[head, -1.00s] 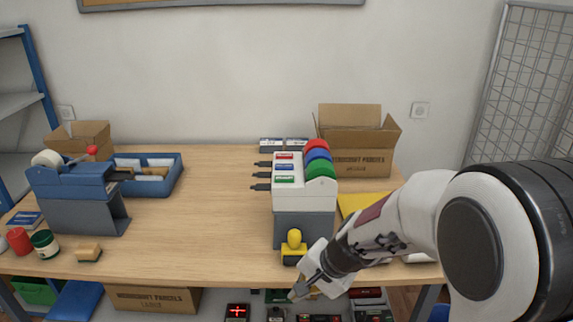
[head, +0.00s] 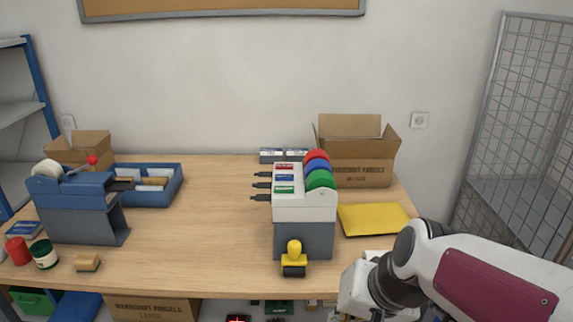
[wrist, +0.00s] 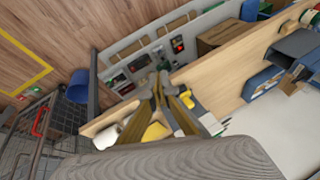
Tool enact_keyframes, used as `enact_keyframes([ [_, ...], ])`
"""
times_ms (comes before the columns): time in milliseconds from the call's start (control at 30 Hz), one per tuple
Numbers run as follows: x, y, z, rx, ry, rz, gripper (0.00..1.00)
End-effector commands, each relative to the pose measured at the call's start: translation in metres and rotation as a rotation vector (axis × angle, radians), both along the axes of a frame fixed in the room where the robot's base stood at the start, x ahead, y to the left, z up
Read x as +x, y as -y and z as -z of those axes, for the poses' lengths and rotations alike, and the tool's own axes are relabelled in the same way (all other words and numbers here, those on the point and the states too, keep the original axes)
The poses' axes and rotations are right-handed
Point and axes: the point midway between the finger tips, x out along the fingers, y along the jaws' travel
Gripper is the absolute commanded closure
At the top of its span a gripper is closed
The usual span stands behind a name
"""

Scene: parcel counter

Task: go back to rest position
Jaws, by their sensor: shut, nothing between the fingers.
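My gripper (wrist: 161,84) shows in the wrist view with its fingers together and nothing between them. It is in the air in front of the counter, apart from everything I can see. In the head view my arm comes in from the lower right, and its white wrist part is at the counter's front right edge. The fingers themselves do not show there.
A tape and label machine (head: 304,210) stands on the counter (head: 210,240), with a yellow-handled stamp (head: 294,258) before it. A yellow envelope (head: 372,219) and open carton (head: 360,173) are on the right. A blue dispenser (head: 75,205) is on the left. The counter's middle is clear.

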Motion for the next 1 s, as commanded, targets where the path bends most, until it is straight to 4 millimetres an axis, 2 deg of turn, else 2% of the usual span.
enact_keyframes([
  [300,-0.044,0.027,-0.02,-0.113,0.063,-0.06,1.0],
  [700,-0.098,0.064,-0.031,-0.267,0.124,-0.108,1.0],
  [1000,-0.118,0.08,-0.033,-0.337,0.144,-0.118,1.0],
])
